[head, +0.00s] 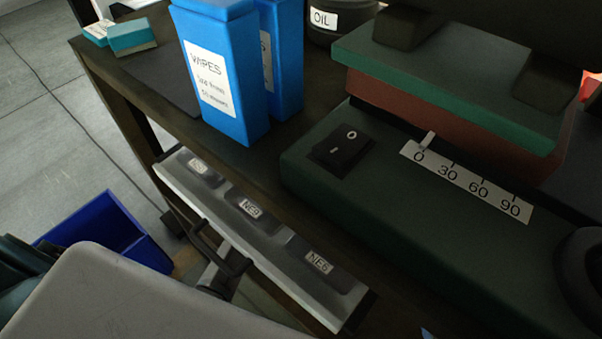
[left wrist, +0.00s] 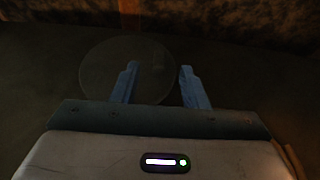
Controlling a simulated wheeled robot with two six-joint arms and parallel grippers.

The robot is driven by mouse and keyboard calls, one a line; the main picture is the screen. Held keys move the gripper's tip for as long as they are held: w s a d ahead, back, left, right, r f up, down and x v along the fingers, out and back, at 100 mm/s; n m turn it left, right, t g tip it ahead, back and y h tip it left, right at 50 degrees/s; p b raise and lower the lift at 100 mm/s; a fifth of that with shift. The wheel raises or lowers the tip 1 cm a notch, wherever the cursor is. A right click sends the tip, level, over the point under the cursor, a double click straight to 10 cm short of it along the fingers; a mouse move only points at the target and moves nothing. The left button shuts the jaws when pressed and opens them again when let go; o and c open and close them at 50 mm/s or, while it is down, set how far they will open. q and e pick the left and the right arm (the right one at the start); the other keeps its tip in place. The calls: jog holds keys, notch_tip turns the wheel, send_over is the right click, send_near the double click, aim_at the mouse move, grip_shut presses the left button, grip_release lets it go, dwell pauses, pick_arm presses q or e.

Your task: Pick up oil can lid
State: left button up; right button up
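A dark oil can (head: 350,29) with a white "OIL" label stands at the top of the head view. Its upper part is cut off by the frame edge, so I cannot see a lid on it there. In the left wrist view a thin, dim round disc (left wrist: 101,72) lies on a dark surface; it may be the oil can lid, but the dark picture does not settle this. My left gripper (left wrist: 159,68) is open with nothing held. Its left finger overlaps the disc in the picture, and its right finger is just beyond the disc's right edge. My right gripper is not in view.
Two blue wipes boxes (head: 219,75) stand left of the can. A dark green machine (head: 400,215) with a switch and scale fills the right. A blue bin (head: 112,228) is at lower left.

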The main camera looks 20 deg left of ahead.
pick_arm(q)
jog(key=x, duration=0.3)
jog(key=shift+w+d+f+b, duration=0.1)
jog(key=shift+w+b, duration=0.25)
jog(key=shift+b, duration=0.05)
grip_shut()
